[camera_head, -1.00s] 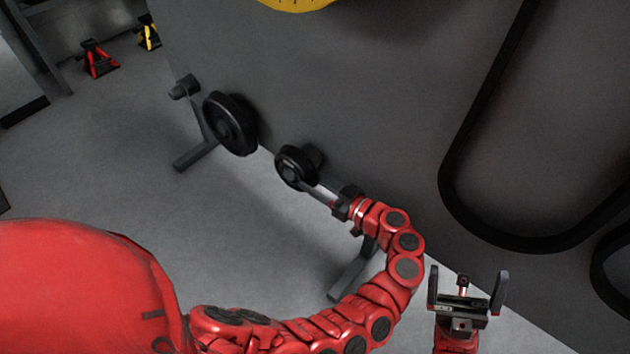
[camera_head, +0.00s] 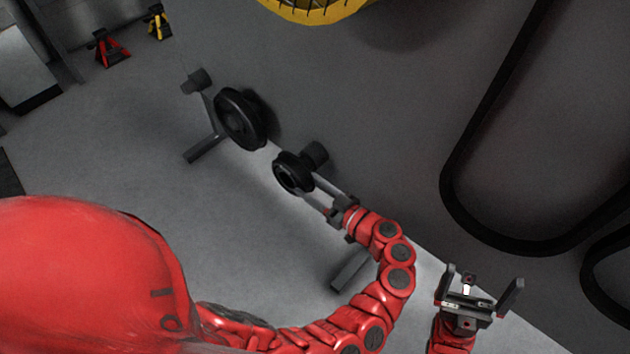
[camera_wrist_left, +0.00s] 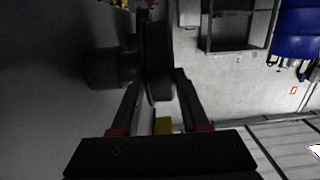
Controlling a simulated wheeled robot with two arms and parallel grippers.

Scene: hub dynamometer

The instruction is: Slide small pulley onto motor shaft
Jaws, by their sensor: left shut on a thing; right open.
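My left gripper (camera_head: 307,187) is shut on the small pulley (camera_head: 290,173), a black grooved wheel, held by its near edge. In the left wrist view the pulley (camera_wrist_left: 157,58) stands edge-on between the two fingers. A dark cylinder, seemingly the motor (camera_head: 316,153), lies just right of and behind the pulley. It also shows left of the pulley in the left wrist view (camera_wrist_left: 103,67). The shaft itself is hidden, and I cannot tell whether the pulley touches it. My right gripper (camera_head: 484,281) is open and empty at the lower right.
A larger black wheel (camera_head: 240,118) stands on the frame left of the pulley, close to the grey panel (camera_head: 400,120). A black belt (camera_head: 455,205) hangs on the panel at the right. Red (camera_head: 108,48) and yellow (camera_head: 158,22) jack stands are at the far left. Floor is free left.

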